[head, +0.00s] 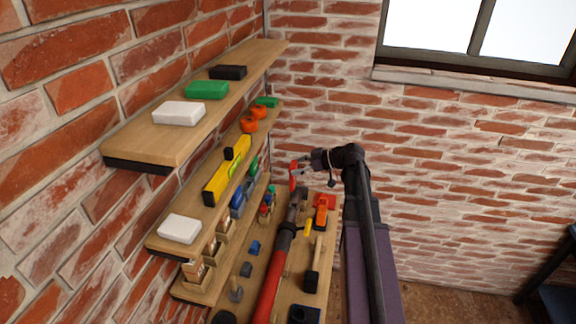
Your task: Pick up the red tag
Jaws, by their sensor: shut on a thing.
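My gripper (306,164) is above the far end of the lowest shelf level, pointing left. A narrow red piece, which looks like the red tag (293,174), is at its fingertips. The gripper is shut on it. The tag stands roughly upright in the picture, above the dark end of a long red and grey tool-like thing (270,278). The fingers are small in view, and I cannot tell how much of the tag they cover or whether its lower end touches anything.
Wooden shelves (140,143) line the left wall. They carry a white block (179,113), a green block (206,90), a black block (228,72), a yellow level (222,182) and orange round things (249,123). An orange tool (321,213) lies below. Space right of my arm is clear.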

